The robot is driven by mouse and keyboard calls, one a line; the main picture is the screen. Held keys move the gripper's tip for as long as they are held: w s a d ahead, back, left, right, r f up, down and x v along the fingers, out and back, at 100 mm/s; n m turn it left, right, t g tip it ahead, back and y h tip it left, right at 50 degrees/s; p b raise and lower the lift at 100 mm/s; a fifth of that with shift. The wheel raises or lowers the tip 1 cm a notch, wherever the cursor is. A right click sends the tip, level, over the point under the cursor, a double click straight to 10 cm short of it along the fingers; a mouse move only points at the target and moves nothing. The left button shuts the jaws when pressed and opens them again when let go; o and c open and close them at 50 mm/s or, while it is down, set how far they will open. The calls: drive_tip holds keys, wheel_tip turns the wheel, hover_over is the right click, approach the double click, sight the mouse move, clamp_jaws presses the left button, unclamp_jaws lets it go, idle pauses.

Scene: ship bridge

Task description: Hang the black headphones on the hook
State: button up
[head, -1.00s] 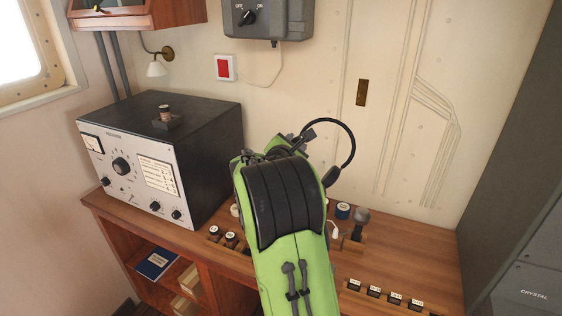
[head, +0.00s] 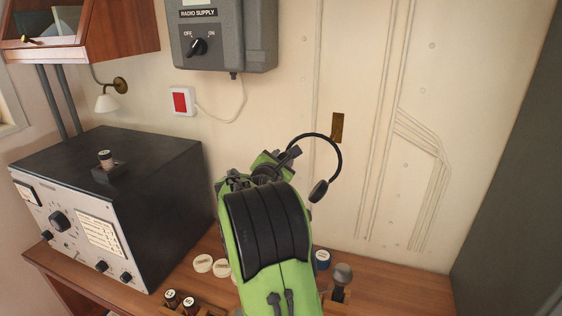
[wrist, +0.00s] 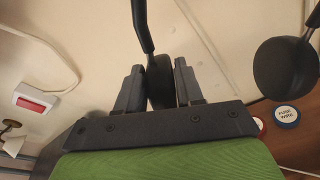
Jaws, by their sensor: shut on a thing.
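The black headphones (head: 341,160) are in my gripper (head: 290,155), raised above the desk in front of the wall. In the wrist view the two fingers of my gripper (wrist: 160,88) are closed on one ear cup (wrist: 159,80). The band rises out of the top of that view, and the other ear cup (wrist: 286,68) hangs free at the right. In the head view the free cup hangs right of my gripper. A brass plate (head: 338,127), which may carry the hook, is on the wall just behind the band. No hook prong can be made out.
A grey radio supply box (head: 222,35) and a red-and-white switch (head: 181,101) are on the wall at left. A black radio set (head: 110,200) stands on the wooden desk (head: 400,290).

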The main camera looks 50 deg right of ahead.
drive_tip(key=shift+w+d, duration=0.15)
drive_tip(key=shift+d, duration=0.15)
drive_tip(key=shift+s+a+r+p, duration=0.25)
drive_tip(key=shift+a+r+p, duration=0.05)
drive_tip(key=shift+r+p, duration=0.1)
drive_tip(key=shift+x, duration=1.05)
drive_tip(key=shift+w+d+f+p, duration=0.1)
drive_tip(key=shift+w+d+p, duration=0.15)
drive_tip(key=shift+d+p, duration=0.4)
drive_tip(key=shift+w+d+f, duration=0.15)
drive_tip(key=shift+d, duration=0.15)
drive_tip(key=shift+d+p, duration=0.3)
drive_tip(key=shift+d, duration=0.1)
